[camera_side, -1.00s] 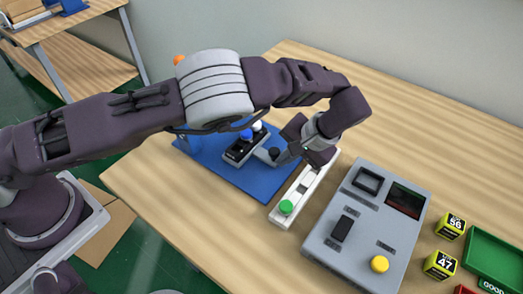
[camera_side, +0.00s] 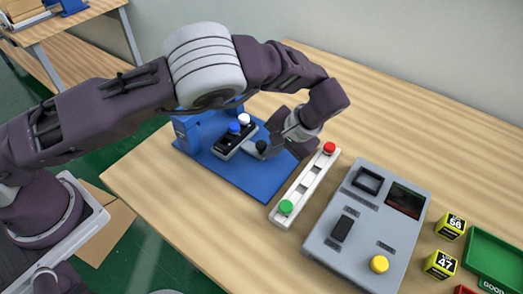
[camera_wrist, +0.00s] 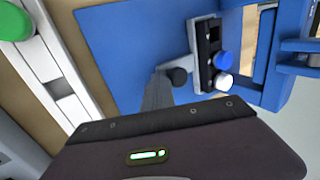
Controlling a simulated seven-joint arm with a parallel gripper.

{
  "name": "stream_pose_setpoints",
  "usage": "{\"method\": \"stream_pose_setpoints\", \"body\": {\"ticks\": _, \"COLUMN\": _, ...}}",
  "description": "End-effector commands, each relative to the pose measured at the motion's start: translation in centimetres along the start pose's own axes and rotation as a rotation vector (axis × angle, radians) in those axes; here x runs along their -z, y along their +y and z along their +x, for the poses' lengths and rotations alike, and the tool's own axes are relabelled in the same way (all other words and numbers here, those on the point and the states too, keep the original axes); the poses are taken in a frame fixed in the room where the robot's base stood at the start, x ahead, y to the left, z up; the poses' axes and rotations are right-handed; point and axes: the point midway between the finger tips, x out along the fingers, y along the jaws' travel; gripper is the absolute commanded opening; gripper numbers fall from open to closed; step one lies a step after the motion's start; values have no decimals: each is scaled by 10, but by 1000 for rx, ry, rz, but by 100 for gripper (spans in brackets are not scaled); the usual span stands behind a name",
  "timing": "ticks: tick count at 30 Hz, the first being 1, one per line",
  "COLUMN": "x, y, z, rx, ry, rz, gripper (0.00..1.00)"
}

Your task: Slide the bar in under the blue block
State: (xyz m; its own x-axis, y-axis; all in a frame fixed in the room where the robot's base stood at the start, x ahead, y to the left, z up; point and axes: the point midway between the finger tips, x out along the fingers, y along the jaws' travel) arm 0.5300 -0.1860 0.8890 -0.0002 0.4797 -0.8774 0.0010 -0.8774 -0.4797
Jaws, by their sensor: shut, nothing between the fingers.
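The black bar (camera_side: 227,147) carries a blue cap and a white cap and has a grey side arm ending in a black knob (camera_side: 261,146). It lies on the blue base plate (camera_side: 255,185); the bar (camera_wrist: 206,50) and knob (camera_wrist: 177,76) also show in the wrist view. The blue block (camera_side: 187,132) stands at the plate's far left, partly hidden by my arm; in the wrist view a blue frame (camera_wrist: 270,75) stands close beyond the bar. My gripper (camera_wrist: 158,72) is shut and empty, its tips beside the knob on the side away from the block. Contact is unclear.
A white strip (camera_side: 302,190) with green and red buttons lies right of the plate. A grey console (camera_side: 370,225) with a yellow button stands further right. Yellow-black cubes (camera_side: 450,228) and a green tray (camera_side: 495,255) are at the right edge.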

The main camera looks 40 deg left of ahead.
Motion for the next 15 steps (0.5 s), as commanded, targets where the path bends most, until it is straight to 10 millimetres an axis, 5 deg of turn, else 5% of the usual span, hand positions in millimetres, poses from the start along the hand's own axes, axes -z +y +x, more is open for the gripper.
{"method": "stream_pose_setpoints", "body": {"ticks": 15, "x": 0, "y": -6, "z": 3, "rx": 0, "ry": 0, "rz": 0, "gripper": 0}}
